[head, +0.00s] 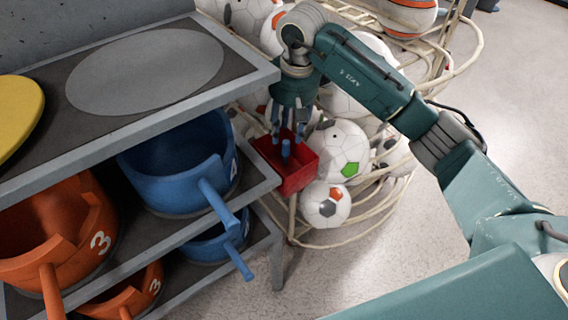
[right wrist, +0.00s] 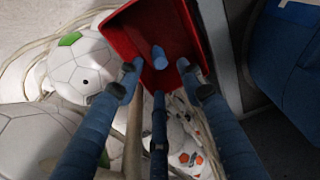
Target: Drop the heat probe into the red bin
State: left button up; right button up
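The red bin (head: 298,179) hangs at the shelf's right end, by the ball rack. It fills the upper middle of the right wrist view (right wrist: 134,26). A short blue cylinder, seemingly the heat probe (right wrist: 159,57), shows against the bin's inside, clear of my fingertips. Whether it rests on the bin's floor is hard to tell. My right gripper (head: 288,130) points down over the bin, its fingers spread and nothing between them; it also shows in the right wrist view (right wrist: 160,80). My left gripper is out of view.
A wire rack with several soccer balls (head: 338,150) stands right beside and behind the bin. The grey shelf (head: 140,128) at left holds blue pots (head: 175,180) and orange pots (head: 60,235) with handles sticking out. The floor at right is clear.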

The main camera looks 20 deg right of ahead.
jog(key=shift+r, duration=0.35)
notch_tip(320, 180, up, 11)
jog(key=s, duration=0.1)
jog(key=shift+s+d, duration=0.3)
jog(key=shift+d, duration=0.05)
jog(key=shift+r, duration=0.1)
